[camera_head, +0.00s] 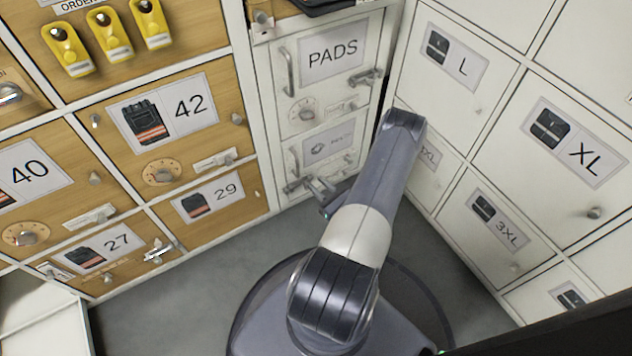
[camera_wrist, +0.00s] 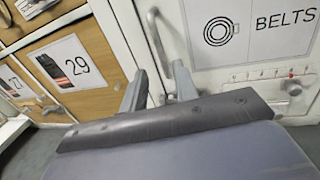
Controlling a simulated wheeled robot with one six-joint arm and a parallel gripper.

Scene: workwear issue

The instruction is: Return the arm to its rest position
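My arm (camera_head: 378,175) reaches forward and down from its base toward the grey-white lockers in the corner. My gripper (camera_head: 312,186) is low, in front of the locker door below the PADS door, partly hidden by my arm. In the wrist view my gripper's two fingers (camera_wrist: 159,88) stand apart with nothing held between them. The upright handle (camera_wrist: 156,38) of the BELTS door (camera_wrist: 200,62) shows just beyond the finger gap. Whether the fingers touch the door or handle I cannot tell.
The PADS door (camera_head: 340,48) is shut above. Wooden lockers 42 (camera_head: 190,105) and 29 (camera_head: 208,198) stand to the left. Grey floor (camera_head: 200,290) is clear at lower left.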

